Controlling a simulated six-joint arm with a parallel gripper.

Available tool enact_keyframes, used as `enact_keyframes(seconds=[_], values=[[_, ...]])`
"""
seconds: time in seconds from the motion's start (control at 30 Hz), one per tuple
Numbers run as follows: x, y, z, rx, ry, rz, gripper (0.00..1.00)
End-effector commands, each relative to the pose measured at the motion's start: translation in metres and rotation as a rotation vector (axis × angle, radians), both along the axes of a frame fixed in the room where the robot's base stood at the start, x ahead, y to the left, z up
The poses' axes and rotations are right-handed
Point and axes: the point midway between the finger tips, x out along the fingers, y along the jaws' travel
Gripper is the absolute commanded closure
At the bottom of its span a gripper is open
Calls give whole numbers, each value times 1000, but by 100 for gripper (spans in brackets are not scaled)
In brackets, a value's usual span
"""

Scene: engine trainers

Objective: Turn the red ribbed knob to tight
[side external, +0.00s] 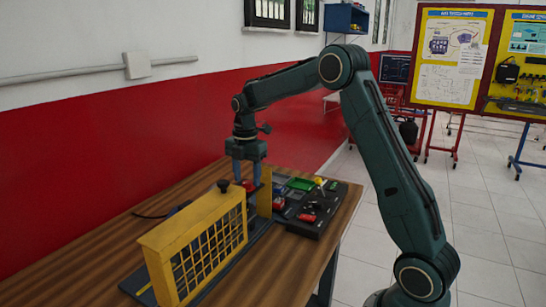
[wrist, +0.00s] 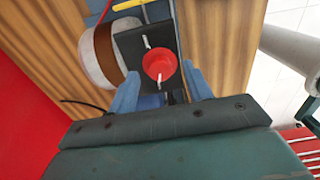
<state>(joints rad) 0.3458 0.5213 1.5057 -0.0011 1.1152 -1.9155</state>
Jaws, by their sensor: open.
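The red knob (wrist: 154,64) shows in the wrist view as a round red cap on a dark plate, with white marks above and below it. Its ribs are too small to make out. My gripper (wrist: 163,82) points down at it with its two blue fingers apart, one on each side of the knob. I cannot tell whether the fingers touch it. In the side view my gripper (side external: 247,178) is over the table behind the yellow guard, and a bit of red (side external: 249,187) shows between the fingers.
A yellow mesh guard (side external: 160,240) stands on the wooden table (side external: 80,262) in front of the gripper. A black panel (side external: 312,222) with red and green parts lies to the right. A pale drum with a brown band (wrist: 103,55) is left of the knob. The table's left side is bare.

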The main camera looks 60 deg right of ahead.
Motion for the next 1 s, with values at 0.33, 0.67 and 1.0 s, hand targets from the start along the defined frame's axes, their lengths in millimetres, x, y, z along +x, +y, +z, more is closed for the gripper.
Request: enact_keyframes(seconds=[0.33, 0.67, 1.0], values=[[0, 0, -12, 0, 1, 0, 50], [0, 0, -12, 0, 0, 0, 86], [0, 0, -11, 0, 0, -16, 95]])
